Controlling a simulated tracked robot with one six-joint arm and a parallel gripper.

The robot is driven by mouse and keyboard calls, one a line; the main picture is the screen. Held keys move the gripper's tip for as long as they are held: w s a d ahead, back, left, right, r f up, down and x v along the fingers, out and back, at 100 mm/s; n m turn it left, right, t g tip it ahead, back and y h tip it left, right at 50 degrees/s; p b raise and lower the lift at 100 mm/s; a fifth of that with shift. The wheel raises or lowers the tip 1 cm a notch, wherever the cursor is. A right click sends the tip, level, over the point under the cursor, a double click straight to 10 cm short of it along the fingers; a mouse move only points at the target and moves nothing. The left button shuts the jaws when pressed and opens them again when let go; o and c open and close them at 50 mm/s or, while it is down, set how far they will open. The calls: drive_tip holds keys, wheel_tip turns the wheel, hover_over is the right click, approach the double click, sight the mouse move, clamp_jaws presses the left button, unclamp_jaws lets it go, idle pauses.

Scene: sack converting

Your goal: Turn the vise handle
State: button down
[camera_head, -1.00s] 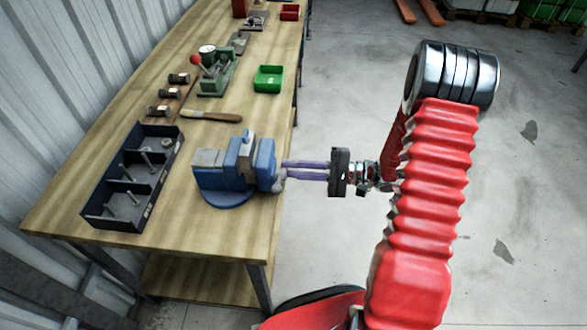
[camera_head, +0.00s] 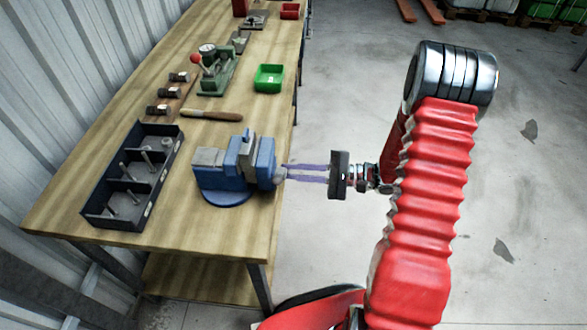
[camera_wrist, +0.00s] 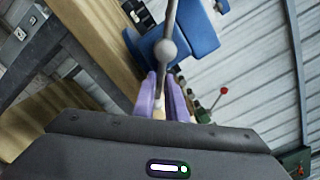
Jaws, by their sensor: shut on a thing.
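The blue vise (camera_head: 225,183) stands near the right edge of the workbench, its screw end facing my gripper. My gripper (camera_head: 284,173) reaches in level from the right with two purple fingers, their tips at the screw end. In the wrist view, the grey handle bar with a round hub (camera_wrist: 167,50) runs up from between the purple fingers (camera_wrist: 166,92). The gripper is shut on the handle. The fingertips cover much of the handle in the head view, so its full angle is hard to tell there. The blue vise body (camera_wrist: 192,35) is behind the bar.
On the wooden bench (camera_head: 110,215) are a dark divided tray (camera_head: 92,217) with bolts, a wooden-handled tool (camera_head: 212,115), a green fixture (camera_head: 217,83) with a red knob and a green bin (camera_head: 269,78). Open floor lies right of the bench.

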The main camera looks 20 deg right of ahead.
drive_tip(key=shift+s+a+f+m, duration=0.3)
drive_tip(key=shift+s+m, duration=0.6)
drive_tip(key=shift+m, duration=1.65)
drive_tip(key=shift+s+a+f+m, duration=0.1)
drive_tip(key=shift+s+a+m, duration=0.55)
drive_tip(key=shift+m, duration=1.95)
drive_tip(key=shift+s+a+f+m, duration=0.15)
drive_tip(key=shift+s+m, duration=0.95)
drive_tip(key=shift+m, duration=1.45)
drive_tip(key=shift+d, duration=0.15)
drive_tip(key=c, duration=1.8)
unclamp_jaws()
drive_tip(key=shift+r, duration=0.1)
drive_tip(key=shift+d, duration=0.1)
